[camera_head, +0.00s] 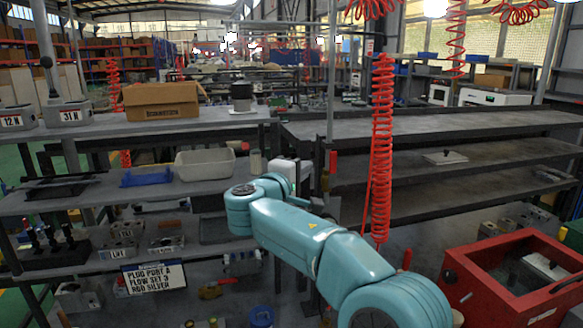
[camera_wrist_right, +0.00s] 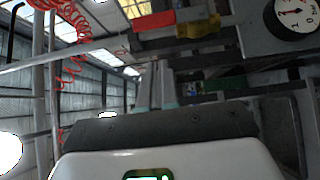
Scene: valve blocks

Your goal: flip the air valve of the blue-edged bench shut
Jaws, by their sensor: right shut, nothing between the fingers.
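A valve with a red handle (camera_wrist_right: 155,21) and a brass-yellow body (camera_wrist_right: 198,27) shows at the top of the right wrist view. The handle lies roughly in line with the body. My right gripper (camera_wrist_right: 155,72) is shut and empty, its fingertips below the handle in that picture, with a visible gap. In the head view a small red upright piece (camera_head: 333,161) on the post beside the bench looks like the same handle. My right arm reaches in from the lower right; its white wrist housing shows near the post, but the fingers are hard to make out. My left gripper is not in view.
A round gauge (camera_wrist_right: 293,14) is near the valve. A red coiled hose (camera_head: 381,145) hangs right of the post. The left bench holds a grey bin (camera_head: 205,164), a blue tray (camera_head: 147,177) and valve blocks (camera_head: 166,245). A red box (camera_head: 510,280) stands at lower right.

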